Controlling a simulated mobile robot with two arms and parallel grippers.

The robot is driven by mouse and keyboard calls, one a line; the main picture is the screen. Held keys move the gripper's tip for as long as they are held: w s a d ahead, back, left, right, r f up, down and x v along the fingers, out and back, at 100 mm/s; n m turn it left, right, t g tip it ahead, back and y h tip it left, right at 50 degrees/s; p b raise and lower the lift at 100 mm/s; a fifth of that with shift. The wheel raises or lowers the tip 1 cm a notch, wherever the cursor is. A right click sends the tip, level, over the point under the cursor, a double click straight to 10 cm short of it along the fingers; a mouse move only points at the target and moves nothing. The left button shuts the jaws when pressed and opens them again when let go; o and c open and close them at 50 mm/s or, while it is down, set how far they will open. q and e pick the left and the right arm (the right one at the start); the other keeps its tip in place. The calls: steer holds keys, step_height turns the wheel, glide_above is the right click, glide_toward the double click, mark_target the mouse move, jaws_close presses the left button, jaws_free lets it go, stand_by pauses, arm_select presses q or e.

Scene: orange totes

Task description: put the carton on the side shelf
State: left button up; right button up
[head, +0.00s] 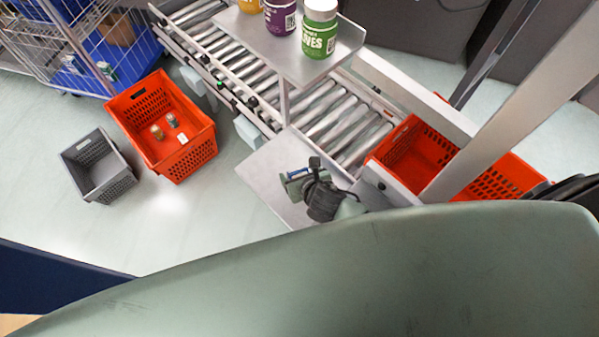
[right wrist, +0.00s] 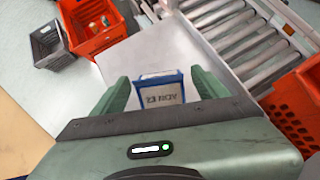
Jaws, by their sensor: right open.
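The carton (right wrist: 161,97) is a small blue and white box with dark print, between the two green fingers of my right gripper (right wrist: 160,80) in the right wrist view. The fingers are open, one on each side of it. I cannot tell whether the carton touches the plate. The side shelf also shows in the right wrist view (right wrist: 125,60). My left gripper is out of view.
A raised metal shelf (head: 262,45) holds several jars above the roller conveyor (head: 335,125). An orange tote (head: 190,150) with small items and a grey crate (head: 105,185) stand on the floor at left. Another orange tote (head: 415,150) is at right, near a pale post (head: 500,110).

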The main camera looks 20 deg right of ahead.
steer(key=shift+r, duration=0.2)
steer(key=shift+s+r, duration=0.1)
steer(key=shift+s, duration=0.1)
steer(key=b+v, duration=0.2)
steer(key=v, duration=0.9)
steer(key=shift+s+r, duration=0.15)
steer(key=shift+r, duration=0.05)
steer(key=shift+d, duration=0.1)
